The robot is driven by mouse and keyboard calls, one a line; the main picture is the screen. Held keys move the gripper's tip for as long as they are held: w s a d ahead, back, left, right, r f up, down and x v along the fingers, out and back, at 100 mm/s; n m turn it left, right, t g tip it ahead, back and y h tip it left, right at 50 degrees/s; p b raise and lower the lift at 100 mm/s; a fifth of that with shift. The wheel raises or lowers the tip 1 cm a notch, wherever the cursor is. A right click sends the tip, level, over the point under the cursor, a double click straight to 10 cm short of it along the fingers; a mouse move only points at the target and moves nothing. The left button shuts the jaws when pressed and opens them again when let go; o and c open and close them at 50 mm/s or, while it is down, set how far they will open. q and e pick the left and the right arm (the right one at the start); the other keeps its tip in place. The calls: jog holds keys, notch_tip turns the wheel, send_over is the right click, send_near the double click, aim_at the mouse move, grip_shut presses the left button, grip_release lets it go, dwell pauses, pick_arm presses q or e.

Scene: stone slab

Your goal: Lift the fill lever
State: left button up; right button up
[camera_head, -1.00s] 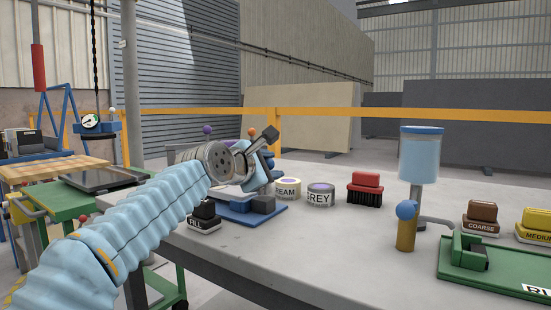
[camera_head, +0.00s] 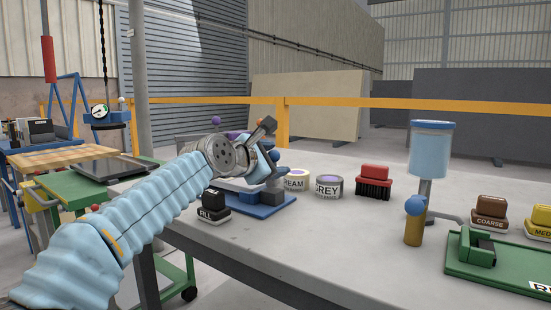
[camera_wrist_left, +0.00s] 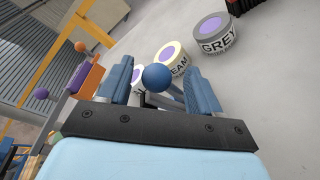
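My left gripper (camera_head: 268,143) is over the back left of the stone slab table, above a small blue base (camera_head: 258,211). In the left wrist view its two blue fingers stand apart. A blue ball knob (camera_wrist_left: 156,77) on a dark rod sits between them, with a gap on each side. I cannot tell for sure that this knob is the fill lever. A dark block with a FILL label (camera_head: 213,203) stands in front of the blue base. My right gripper is not in view.
CREAM (camera_head: 296,180) and GREY (camera_head: 327,186) tins and a red brush (camera_head: 374,181) stand right of the gripper. Purple (camera_wrist_left: 41,93) and orange (camera_wrist_left: 80,46) knobs are close on its other side. A blue cup (camera_head: 430,150) on a stand is farther right. The table front is clear.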

pick_arm(q)
jog(key=shift+s+a, duration=0.1)
jog(key=shift+s, duration=0.1)
jog(key=b+v, duration=0.1)
jog(key=v, duration=1.2)
jog(key=shift+s+a, duration=0.1)
